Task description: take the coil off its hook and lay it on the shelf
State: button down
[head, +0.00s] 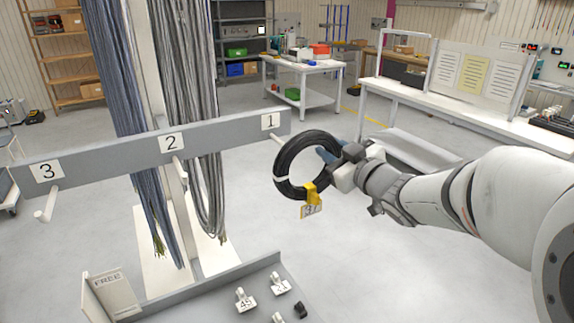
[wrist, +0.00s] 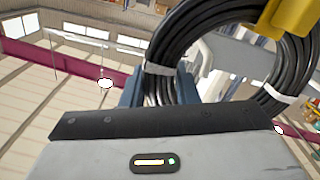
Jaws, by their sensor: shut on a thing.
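A black cable coil (head: 282,183) with white ties carries a yellow clip (head: 311,192) and a numbered tag at its lower edge. My gripper (head: 327,155) is shut on the coil's right side. The coil (wrist: 208,20) also shows between the blue fingers in the wrist view. The short peg (head: 278,139) under label 1 meets the coil's upper left in the picture; I cannot tell whether the coil is still around it. A grey shelf (head: 196,288) runs low in front of the rack, with a FREE sign (head: 108,290) at its left end.
Small numbered tags (head: 246,300) stand on the shelf's right part. Long blue-grey cable bundles (head: 120,100) and grey ones (head: 192,90) hang by the rail (head: 105,155). Peg 3 (head: 46,210) is empty. A white workbench (head: 450,105) stands behind my arm.

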jog(key=shift+p+v, duration=0.4)
jog(key=shift+v, duration=2.55)
jog(key=shift+r, duration=0.1)
jog(key=shift+r+p, duration=0.25)
jog(key=shift+p, duration=0.75)
jog(key=g+p, duration=0.1)
jog(key=p, duration=0.1)
jog(key=g+h+p, duration=0.1)
jog(key=p, duration=0.2)
jog(key=shift+s+d, duration=0.15)
jog(key=shift+s, duration=0.15)
jog(key=shift+s+d+f+g+h+b, duration=0.15)
jog(key=shift+s+d+g+h+b, duration=0.1)
jog(key=shift+g+h, duration=0.45)
jog(key=shift+s+d+f+g+h+b, duration=0.2)
jog(key=shift+g+h, duration=0.3)
jog(key=shift+g, duration=0.4)
jog(key=shift+s+a+r, duration=0.1)
jog(key=shift+s+d+g+h, duration=0.25)
jog(key=shift+g+h, duration=0.35)
jog(key=shift+g, duration=0.3)
jog(key=shift+s+d+g+h, duration=0.15)
jog(key=shift+s+g+h, duration=0.1)
jog(key=shift+g+h, duration=0.5)
jog(key=shift+s+d+g+h, duration=0.2)
jog(key=shift+g+h, duration=0.25)
jog(key=shift+g, duration=0.6)
